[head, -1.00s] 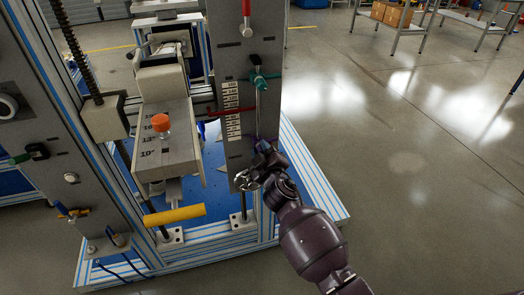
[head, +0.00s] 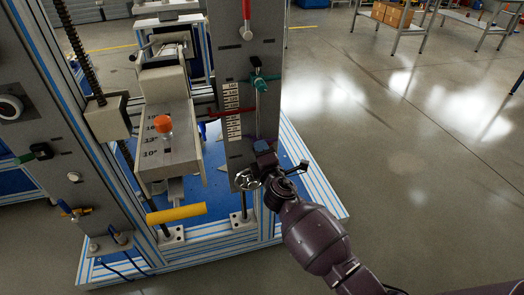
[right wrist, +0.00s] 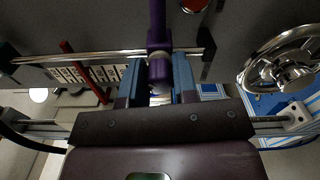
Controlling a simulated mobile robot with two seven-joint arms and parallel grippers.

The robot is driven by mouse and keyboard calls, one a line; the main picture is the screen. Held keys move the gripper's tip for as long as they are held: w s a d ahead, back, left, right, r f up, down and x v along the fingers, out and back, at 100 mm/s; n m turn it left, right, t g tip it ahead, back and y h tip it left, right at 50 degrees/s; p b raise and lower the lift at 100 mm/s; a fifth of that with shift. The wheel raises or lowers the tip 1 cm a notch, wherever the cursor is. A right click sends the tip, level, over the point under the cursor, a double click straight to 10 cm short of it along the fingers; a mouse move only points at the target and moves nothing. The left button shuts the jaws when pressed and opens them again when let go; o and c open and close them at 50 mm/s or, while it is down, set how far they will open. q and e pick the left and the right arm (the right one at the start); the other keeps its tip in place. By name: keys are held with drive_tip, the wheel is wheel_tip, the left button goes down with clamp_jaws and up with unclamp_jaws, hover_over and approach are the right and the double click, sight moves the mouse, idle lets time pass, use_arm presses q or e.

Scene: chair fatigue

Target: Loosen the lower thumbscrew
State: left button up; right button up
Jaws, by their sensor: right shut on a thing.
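The lower thumbscrew (right wrist: 158,45) is a purple bar-shaped handle on a thin chrome rod (right wrist: 110,58) along the grey panel. In the right wrist view it sits between the two blue finger pads of my right gripper (right wrist: 158,88), which is shut on it. In the head view the right gripper (head: 263,147) is at the lower part of the grey panel and mostly hides the purple handle. A green upper thumbscrew (head: 262,78) is higher on the same rod. My left gripper is not in view.
A chrome handwheel (head: 247,180) is close beside my right gripper; it also shows in the right wrist view (right wrist: 283,60). A red pointer (head: 234,111) crosses the number scale. Open floor lies to the right.

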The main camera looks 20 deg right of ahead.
drive_tip(key=n, duration=0.3)
drive_tip(key=shift+n+p, duration=0.4)
drive_tip(key=shift+n, duration=0.8)
drive_tip(key=o, duration=0.9)
drive_tip(key=shift+o, duration=0.2)
drive_tip(key=shift+s, duration=0.1)
drive_tip(key=s+p, duration=0.1)
drive_tip(key=s, duration=0.9)
drive_tip(key=shift+s, duration=0.35)
